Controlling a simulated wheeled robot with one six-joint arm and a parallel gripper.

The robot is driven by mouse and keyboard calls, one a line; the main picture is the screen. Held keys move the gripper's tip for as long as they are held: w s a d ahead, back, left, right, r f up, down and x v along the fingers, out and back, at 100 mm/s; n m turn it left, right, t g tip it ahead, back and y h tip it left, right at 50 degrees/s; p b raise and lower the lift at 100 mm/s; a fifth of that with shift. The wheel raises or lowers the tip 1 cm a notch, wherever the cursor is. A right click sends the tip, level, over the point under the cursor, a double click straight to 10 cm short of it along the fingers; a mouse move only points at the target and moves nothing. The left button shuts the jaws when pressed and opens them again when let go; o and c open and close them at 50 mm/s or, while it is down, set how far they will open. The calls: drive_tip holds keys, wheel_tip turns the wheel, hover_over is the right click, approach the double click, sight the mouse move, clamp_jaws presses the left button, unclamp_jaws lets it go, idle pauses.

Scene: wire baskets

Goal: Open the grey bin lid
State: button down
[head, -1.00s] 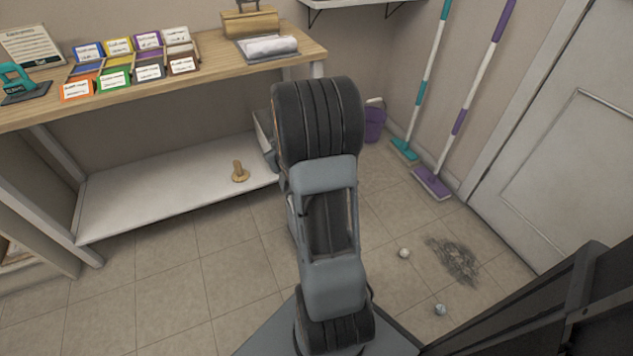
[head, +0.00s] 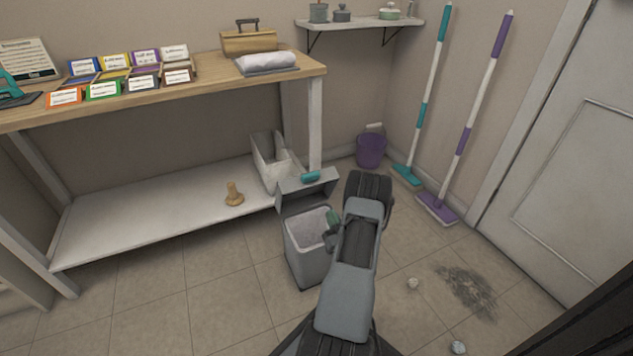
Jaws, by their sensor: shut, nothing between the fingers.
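The grey bin (head: 309,262) stands on the floor in front of the bench's right leg. Its lid (head: 299,194) is raised and tilted back, with a teal handle (head: 311,177) at its upper edge. The bin's mouth is uncovered and a pale lining shows inside. My gripper (head: 332,222) shows only in part, a small dark and green piece at the right side of the bin's mouth, beside my arm. It is shut and empty, apart from the lid handle. My arm hides the rest of it and the bin's right side.
A wooden bench (head: 200,76) with a lower shelf (head: 140,222) stands behind left. A white container (head: 268,160) is behind the lid. A purple bucket (head: 371,150), a teal broom (head: 408,176) and a purple mop (head: 437,207) are right. Litter and a dark stain (head: 467,291) lie on the floor.

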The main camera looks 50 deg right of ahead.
sight(313, 178)
drive_tip(key=p+x, duration=0.6)
drive_tip(key=x, duration=0.5)
drive_tip(key=shift+w+p, duration=0.2)
drive_tip(key=shift+p, duration=0.2)
drive_tip(key=shift+x, duration=0.8)
